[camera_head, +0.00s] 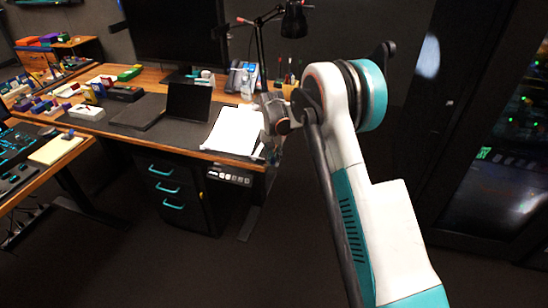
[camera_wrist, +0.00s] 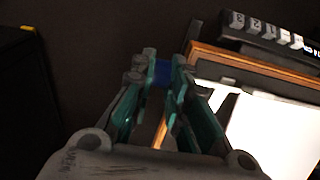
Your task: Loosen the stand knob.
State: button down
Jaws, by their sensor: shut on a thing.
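In the wrist view my gripper (camera_wrist: 161,75) has its teal fingers closed on a small blue piece (camera_wrist: 162,72), which looks like the stand knob. Only a short blue face shows between the fingertips; the fingers cover the rest. What the knob is mounted on cannot be made out. In the head view my wrist hangs by the right front corner of the desk (camera_head: 185,151), and the fingers and the knob cannot be made out there.
A white sheet (camera_head: 233,130) lies on the desk's right end and also shows in the wrist view (camera_wrist: 275,135). A dark button panel (camera_head: 229,175) is under the front edge. A black monitor (camera_head: 170,30) and a lamp (camera_head: 293,20) stand behind. The floor in front is clear.

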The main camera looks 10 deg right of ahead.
jog(key=t, duration=0.1)
jog(key=t+h, duration=0.1)
jog(key=t, duration=0.1)
jog(key=s+t+h, duration=0.1)
jog(key=shift+a+f, duration=0.15)
jog(key=shift+a, duration=0.2)
jog(key=t+h, duration=0.2)
jog(key=t, duration=0.1)
jog(key=t+h, duration=0.1)
jog(key=t, duration=0.1)
jog(key=shift+s+a+f, duration=0.15)
jog(key=shift+s+f, duration=0.1)
jog(key=shift+f, duration=0.1)
jog(key=c, duration=1.6)
grip_release()
jog(key=shift+o, duration=0.2)
